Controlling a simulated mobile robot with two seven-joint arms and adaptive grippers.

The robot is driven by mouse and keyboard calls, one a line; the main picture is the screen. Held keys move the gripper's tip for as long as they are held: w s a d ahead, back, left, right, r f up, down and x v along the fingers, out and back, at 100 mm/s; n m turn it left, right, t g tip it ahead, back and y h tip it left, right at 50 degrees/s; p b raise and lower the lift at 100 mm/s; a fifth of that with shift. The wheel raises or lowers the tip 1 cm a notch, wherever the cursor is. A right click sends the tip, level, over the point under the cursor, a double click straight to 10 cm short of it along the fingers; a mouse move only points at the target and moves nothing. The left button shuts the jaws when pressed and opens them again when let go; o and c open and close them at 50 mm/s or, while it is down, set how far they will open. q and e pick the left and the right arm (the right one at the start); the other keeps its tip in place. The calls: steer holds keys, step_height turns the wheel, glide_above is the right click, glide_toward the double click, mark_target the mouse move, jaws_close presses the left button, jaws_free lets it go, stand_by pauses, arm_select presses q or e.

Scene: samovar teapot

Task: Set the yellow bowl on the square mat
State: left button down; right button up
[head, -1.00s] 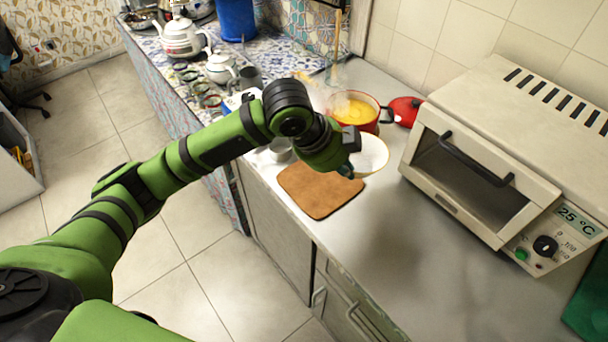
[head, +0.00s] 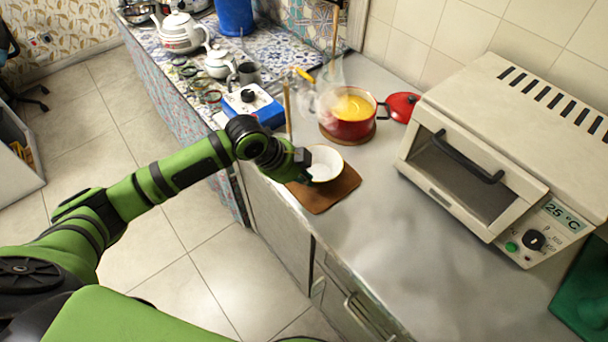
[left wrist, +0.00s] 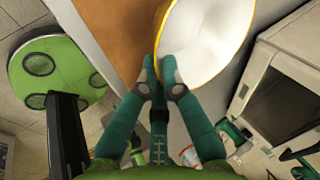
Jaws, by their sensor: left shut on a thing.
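The bowl (head: 325,163), white inside with a thin yellow rim, is in the head view over the far part of the brown square mat (head: 322,197). My left gripper (head: 305,160) is shut on the bowl's left edge. In the left wrist view the fingers (left wrist: 158,72) pinch the rim of the bowl (left wrist: 207,38), and the mat (left wrist: 112,38) shows to the left of the bowl. I cannot tell whether the bowl touches the mat. The bowl hides part of the mat. My right gripper is not in view.
A red pot (head: 350,122) of yellow soup stands behind the bowl, with a red lid (head: 402,106) beside it. A white oven (head: 490,150) is on the right. A blue-and-white burner (head: 252,106) stands at the left. The counter in front of the oven (head: 400,225) is clear.

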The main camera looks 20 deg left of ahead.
arm_select(q)
steer(key=shift+f, duration=0.1)
steer(key=c, duration=1.4)
jaws_free()
steer(key=b+v, duration=0.1)
steer(key=v, duration=1.1)
steer(key=shift+d, duration=0.1)
